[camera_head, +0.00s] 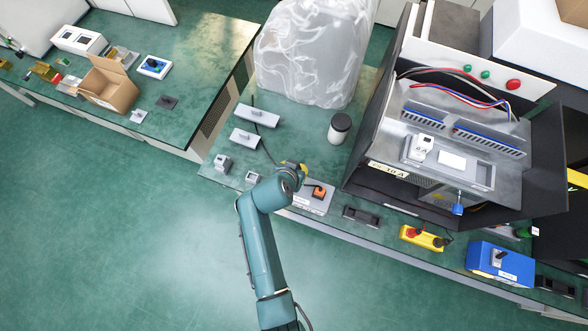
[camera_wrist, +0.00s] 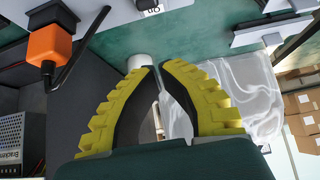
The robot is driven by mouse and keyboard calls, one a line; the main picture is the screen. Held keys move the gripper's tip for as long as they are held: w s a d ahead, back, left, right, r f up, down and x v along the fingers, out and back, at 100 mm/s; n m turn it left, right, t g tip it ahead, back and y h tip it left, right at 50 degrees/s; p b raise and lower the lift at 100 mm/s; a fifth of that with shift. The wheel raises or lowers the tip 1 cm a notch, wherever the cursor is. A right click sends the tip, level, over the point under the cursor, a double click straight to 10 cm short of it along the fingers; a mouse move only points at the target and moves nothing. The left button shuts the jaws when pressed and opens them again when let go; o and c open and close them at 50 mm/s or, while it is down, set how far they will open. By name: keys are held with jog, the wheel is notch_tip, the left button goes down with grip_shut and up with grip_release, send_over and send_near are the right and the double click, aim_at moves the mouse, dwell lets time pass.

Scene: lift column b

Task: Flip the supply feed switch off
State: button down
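No label reading "supply feed" can be made out, so I cannot tell which switch it names. Closest to my gripper is a grey box (camera_head: 307,204) with an orange switch (camera_head: 319,192) on top. The orange part also shows at the upper left of the wrist view (camera_wrist: 48,46); its on or off position is unclear. My gripper (camera_head: 295,168) is just behind and left of that box, mostly hidden by my wrist. In the wrist view its yellow fingers (camera_wrist: 157,69) converge, with tips nearly together and nothing held between them.
A lidded cup (camera_head: 340,127) and a translucent bag (camera_head: 312,55) stand behind. Light switch plates (camera_head: 257,116) lie to the left. An open cabinet (camera_head: 450,150) rises at the right. A yellow button box (camera_head: 422,238) and blue switch box (camera_head: 500,262) stand along the front edge.

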jog(key=shift+w+d+r, duration=0.25)
jog(key=shift+w+r, duration=0.25)
jog(key=shift+w, duration=0.1)
jog(key=s+p+v, duration=0.1)
jog(key=v, duration=0.8)
jog(key=shift+a, duration=0.3)
jog(key=shift+s+f, duration=0.15)
